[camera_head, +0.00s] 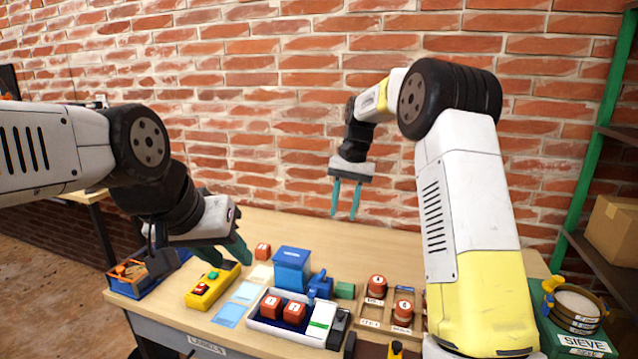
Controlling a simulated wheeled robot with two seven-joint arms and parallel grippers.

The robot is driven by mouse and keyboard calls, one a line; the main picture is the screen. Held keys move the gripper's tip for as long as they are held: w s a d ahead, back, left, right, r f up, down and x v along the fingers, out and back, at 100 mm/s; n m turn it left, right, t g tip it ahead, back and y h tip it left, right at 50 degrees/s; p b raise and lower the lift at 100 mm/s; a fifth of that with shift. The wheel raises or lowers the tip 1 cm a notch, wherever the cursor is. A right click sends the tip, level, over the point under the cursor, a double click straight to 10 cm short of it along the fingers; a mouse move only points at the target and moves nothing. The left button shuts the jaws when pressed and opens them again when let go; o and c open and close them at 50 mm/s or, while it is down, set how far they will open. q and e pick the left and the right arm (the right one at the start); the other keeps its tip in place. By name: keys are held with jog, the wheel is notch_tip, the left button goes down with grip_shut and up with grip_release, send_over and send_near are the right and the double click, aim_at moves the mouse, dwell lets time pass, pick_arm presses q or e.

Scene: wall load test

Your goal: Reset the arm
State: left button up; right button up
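My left gripper (229,258) is at the left of the workbench, above and just behind the yellow control box (212,290) with a green and a red button. Its teal fingers stand apart with nothing seen between them. I cannot tell whether they touch the box. My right gripper (345,213) hangs above the back of the workbench (390,232), in front of the brick wall. Its two teal fingers point down, apart and empty. My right arm hides part of the right side of the bench.
A blue box (292,270), a tray (257,324) with red blocks, and a wooden rack (370,322) with red cylinders stand mid-bench. A blue bin (122,288) is at left. A sieve (577,308) and shelf with a carton (613,232) are at right. The bench's back middle is clear.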

jog(key=s+d+r+n+t, duration=0.1)
jog(key=s+d+r+t, duration=0.35)
jog(key=s+r, duration=0.75)
jog(key=s+d+f+n+t, duration=0.1)
jog(key=s+f, duration=0.1)
jog(key=s, duration=0.7)
jog(key=s+d+f+n+t, duration=0.1)
jog(key=s+d+f+t, duration=0.1)
jog(key=s, duration=0.8)
jog(key=shift+f, duration=0.55)
